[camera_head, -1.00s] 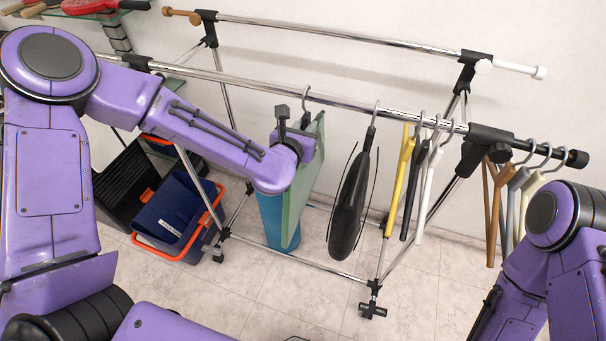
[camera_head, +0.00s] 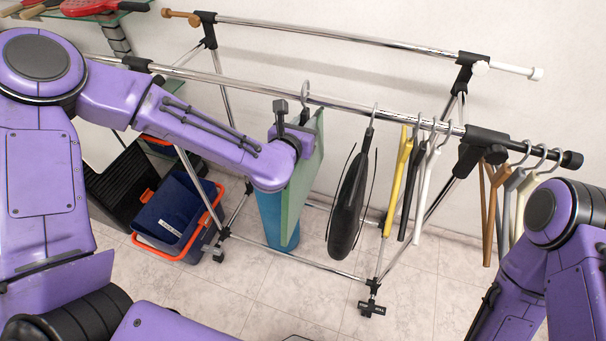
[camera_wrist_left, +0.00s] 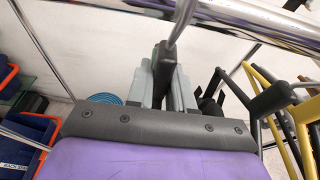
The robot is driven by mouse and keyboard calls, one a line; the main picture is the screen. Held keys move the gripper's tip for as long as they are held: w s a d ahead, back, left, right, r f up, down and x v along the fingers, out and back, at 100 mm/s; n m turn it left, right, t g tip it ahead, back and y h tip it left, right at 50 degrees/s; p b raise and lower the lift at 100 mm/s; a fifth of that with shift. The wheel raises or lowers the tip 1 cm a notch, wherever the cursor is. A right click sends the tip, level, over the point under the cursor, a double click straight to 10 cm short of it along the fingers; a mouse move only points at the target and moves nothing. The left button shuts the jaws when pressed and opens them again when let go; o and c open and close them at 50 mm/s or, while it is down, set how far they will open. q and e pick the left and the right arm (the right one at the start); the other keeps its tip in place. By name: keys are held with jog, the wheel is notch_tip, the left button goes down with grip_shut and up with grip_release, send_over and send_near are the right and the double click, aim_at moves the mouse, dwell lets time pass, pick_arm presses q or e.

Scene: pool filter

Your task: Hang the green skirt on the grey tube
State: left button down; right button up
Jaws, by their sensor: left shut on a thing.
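The green skirt (camera_head: 302,185) hangs edge-on below a hanger with a metal hook (camera_head: 305,90). My left gripper (camera_head: 296,128) is shut on this hanger just below the grey tube (camera_head: 220,77), the front rail of the rack. The hook reaches up across the tube and its top shows a little above it; I cannot tell whether it rests on the tube. In the left wrist view the fingers (camera_wrist_left: 167,80) close around the base of the hook (camera_wrist_left: 182,25), beside the tube (camera_wrist_left: 275,22). My right arm is at lower right, its gripper out of view.
A black bag-like item (camera_head: 349,200) hangs right of the skirt, then yellow (camera_head: 399,175), black and white hangers. Brown and pale hangers hang past the black joint (camera_head: 480,148). A blue cylinder (camera_head: 275,215) stands behind the skirt. A blue-orange crate (camera_head: 178,215) sits at left.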

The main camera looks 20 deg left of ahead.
pick_arm(q)
jog(key=shift+r, duration=0.15)
jog(key=shift+s+r+p, duration=0.4)
jog(key=shift+r+p, duration=0.05)
jog(key=shift+r, duration=0.25)
dwell(0.3)
jog(key=shift+s+b, duration=0.4)
jog(key=shift+s, duration=1.3)
